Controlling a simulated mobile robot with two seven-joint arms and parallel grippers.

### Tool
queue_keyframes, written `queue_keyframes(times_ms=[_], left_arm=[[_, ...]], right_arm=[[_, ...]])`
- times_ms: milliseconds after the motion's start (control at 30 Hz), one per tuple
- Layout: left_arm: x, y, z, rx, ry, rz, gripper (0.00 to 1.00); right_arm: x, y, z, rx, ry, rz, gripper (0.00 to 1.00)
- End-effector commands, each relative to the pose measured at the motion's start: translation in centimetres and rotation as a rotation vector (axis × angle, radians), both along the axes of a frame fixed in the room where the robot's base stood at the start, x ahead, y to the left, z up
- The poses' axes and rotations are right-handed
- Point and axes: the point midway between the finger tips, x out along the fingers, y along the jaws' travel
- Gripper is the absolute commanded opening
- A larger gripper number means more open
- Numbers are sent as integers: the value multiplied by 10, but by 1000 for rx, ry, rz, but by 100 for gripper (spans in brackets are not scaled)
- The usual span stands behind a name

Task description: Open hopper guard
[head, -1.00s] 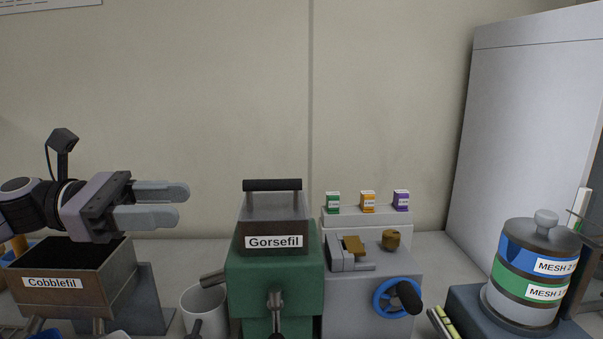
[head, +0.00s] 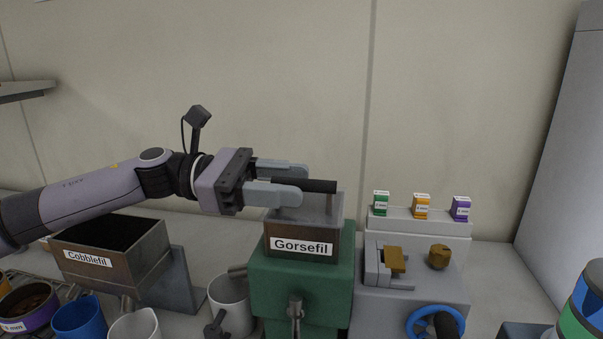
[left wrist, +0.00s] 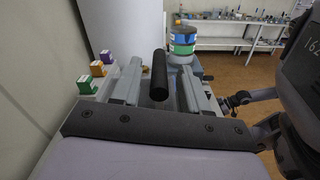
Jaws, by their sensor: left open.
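The hopper guard (head: 283,213) is a grey lid with a black bar handle (head: 318,186), on top of the hopper labelled Gorsefil (head: 301,246) on a green machine. The guard looks closed. My left gripper (head: 295,178) is open at the handle, its two fingers on either side of the bar, and hides the bar's left part. In the left wrist view the black handle (left wrist: 159,76) lies between the open fingers, with a gap visible at each side. My right gripper is not in view.
A brown box labelled Cobblefil (head: 88,262) stands at the left, with a white mug (head: 231,302) between it and the green machine. A grey machine with a blue wheel (head: 432,322) stands at the right. The wall is behind.

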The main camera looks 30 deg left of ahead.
Motion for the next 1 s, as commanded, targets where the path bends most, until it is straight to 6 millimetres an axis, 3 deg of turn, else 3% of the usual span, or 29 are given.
queue_keyframes(times_ms=[200, 467, 533, 600, 633, 1000], left_arm=[[5, -19, 1, 0, 0, -1, 44], [6, -21, 0, 0, 0, 1, 44], [6, -21, 0, 0, 0, 1, 28], [6, -21, 0, 0, 0, 1, 5], [6, -21, 0, 0, 0, 1, 0], [8, -20, 4, -10, 30, 0, 0]], right_arm=[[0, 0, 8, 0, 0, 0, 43], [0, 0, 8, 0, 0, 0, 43], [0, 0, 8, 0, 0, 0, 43], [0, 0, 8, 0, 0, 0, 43], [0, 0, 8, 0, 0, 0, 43], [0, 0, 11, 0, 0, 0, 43]])
